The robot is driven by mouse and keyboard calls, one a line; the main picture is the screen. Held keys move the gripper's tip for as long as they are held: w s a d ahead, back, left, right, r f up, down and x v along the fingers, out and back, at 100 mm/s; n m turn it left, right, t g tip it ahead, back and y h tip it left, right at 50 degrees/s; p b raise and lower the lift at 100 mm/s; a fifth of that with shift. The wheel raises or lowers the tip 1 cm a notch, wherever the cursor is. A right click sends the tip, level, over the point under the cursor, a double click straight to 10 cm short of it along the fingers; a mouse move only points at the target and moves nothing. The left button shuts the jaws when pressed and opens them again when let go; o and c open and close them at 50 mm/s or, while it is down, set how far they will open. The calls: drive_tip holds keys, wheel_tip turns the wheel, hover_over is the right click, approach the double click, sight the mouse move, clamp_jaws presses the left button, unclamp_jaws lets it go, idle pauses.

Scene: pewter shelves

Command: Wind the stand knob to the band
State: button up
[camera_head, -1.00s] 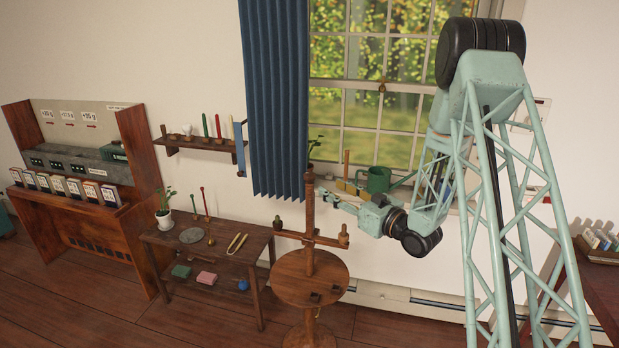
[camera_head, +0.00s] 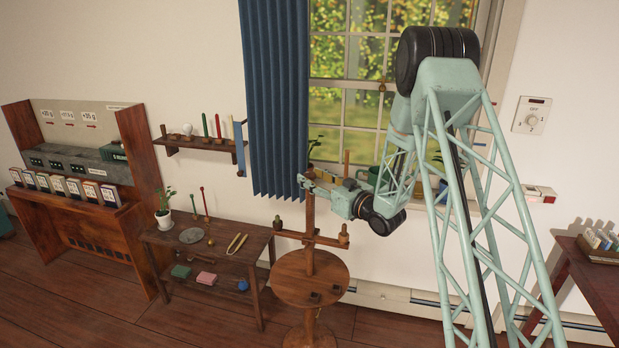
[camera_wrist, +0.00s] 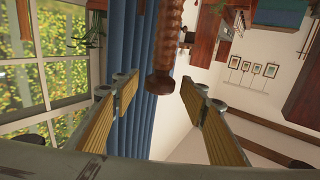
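The wooden stand (camera_head: 311,262) has a round table, an upright post and a crossarm with end pegs. In the wrist view a threaded wooden screw (camera_wrist: 167,40) ends in a round knob (camera_wrist: 160,83). The knob appears between the tips of my gripper (camera_wrist: 160,92), with gaps on both sides. My gripper (camera_head: 304,180) is open and empty, at the top of the post in the head view. There it hides the post's top, and the knob is not clear. I cannot make out a band for certain.
A blue curtain (camera_head: 276,90) hangs close behind the post, beside the window. A side table (camera_head: 215,247) with a plant and small items stands left of the stand. A green mug (camera_head: 367,175) is on the sill behind my arm. The floor in front is clear.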

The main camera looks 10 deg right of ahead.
drive_tip(key=shift+w+a, duration=0.3)
drive_tip(key=shift+w, duration=0.35)
drive_tip(key=c, duration=0.9)
drive_tip(key=shift+a+f+m+t+h+b, duration=0.1)
drive_tip(key=shift+m+t+h+b, duration=0.55)
drive_tip(key=shift+h+b, duration=0.65)
drive_tip(key=m+t+h+b, duration=0.1)
drive_tip(key=m+h+b, duration=0.2)
drive_tip(key=h+b, duration=0.1)
drive_tip(key=shift+m+g+h+b, duration=0.2)
drive_tip(key=shift+m+h+b, duration=0.5)
drive_tip(key=shift+m+h, duration=0.7)
drive_tip(key=shift+m+g+h+b, duration=0.15)
drive_tip(key=shift+m+h+b, duration=0.55)
drive_tip(key=shift+h, duration=1.2)
drive_tip(key=shift+m+g+h, duration=0.8)
drive_tip(key=shift+m+h, duration=0.65)
drive_tip(key=shift+h, duration=0.55)
